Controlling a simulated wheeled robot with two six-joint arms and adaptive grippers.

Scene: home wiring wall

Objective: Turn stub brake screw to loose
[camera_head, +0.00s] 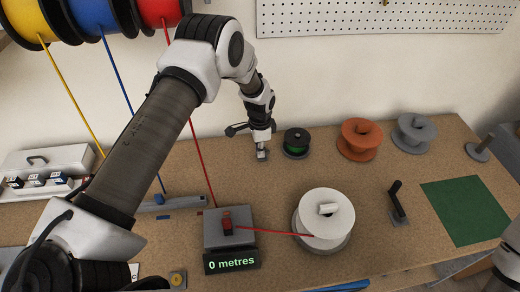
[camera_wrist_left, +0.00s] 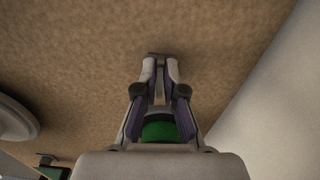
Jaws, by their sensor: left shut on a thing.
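A small grey base (camera_head: 263,158) shows under the fingertips. In the left wrist view, green shows between the finger links. My right gripper is out of sight; only part of that arm shows at the right edge.
An orange spool (camera_head: 360,140) and a grey spool (camera_head: 414,134) stand to the right. A white spool (camera_head: 325,216) sits in front, its red wire running to a counter reading "0 metres" (camera_head: 231,261). A black crank (camera_head: 397,202) and green mat (camera_head: 465,211) lie right.

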